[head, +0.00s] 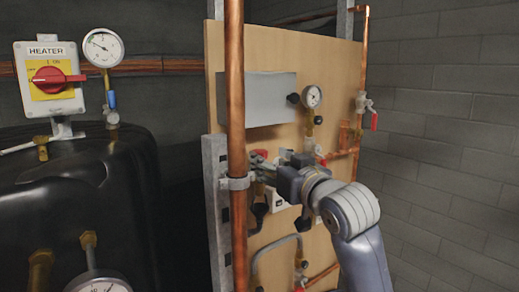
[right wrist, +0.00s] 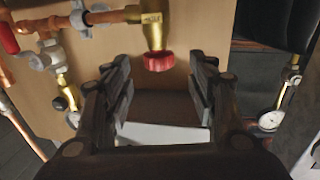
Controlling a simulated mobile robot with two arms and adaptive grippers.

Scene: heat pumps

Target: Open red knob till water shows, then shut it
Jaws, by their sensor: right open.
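The red knob (right wrist: 158,62) shows in the right wrist view as a round ribbed cap on the end of a brass valve body (right wrist: 152,32). It lies ahead of my right gripper, roughly between the two fingers in the picture, with no finger visibly touching it. My right gripper (right wrist: 160,95) is open and empty. In the head view, my right gripper (head: 268,175) is in front of the wooden board, and its wrist hides part of the pipework. Small red parts show near it there; I cannot tell which is this knob. No water is visible. My left gripper is out of view.
A vertical copper pipe (head: 235,100) and grey metal strut stand close left of my gripper. The wooden board (head: 275,60) carries a grey panel (head: 257,98), a gauge (head: 312,96) and valves. A black tank (head: 80,190) and heater switch (head: 50,80) are at left.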

